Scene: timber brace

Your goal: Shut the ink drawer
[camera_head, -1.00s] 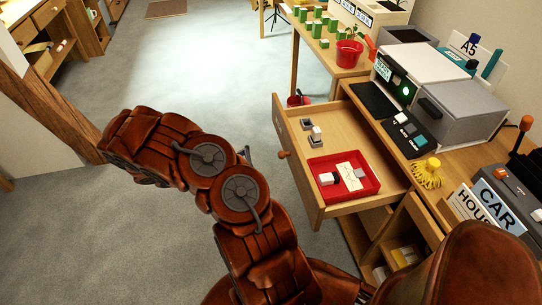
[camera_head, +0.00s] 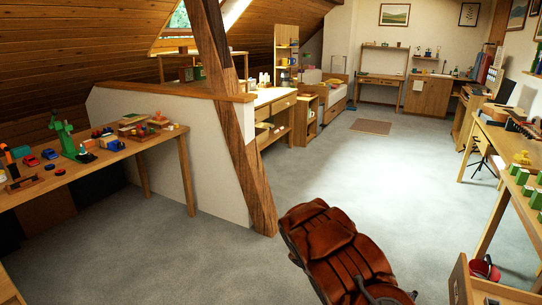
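The ink drawer (camera_head: 461,284) shows only as a corner at the bottom right edge. The top of its light wooden front and a bit of its inside are in view, and it stands pulled out. Its knob, its red tray and most of its contents are outside the picture. My gripper cannot be seen.
A slanted timber brace (camera_head: 232,130) stands at a low white wall (camera_head: 170,140), left of my arm. A workbench (camera_head: 90,165) with toys is at left. A red bucket (camera_head: 484,270) is by the drawer. The grey floor ahead is open.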

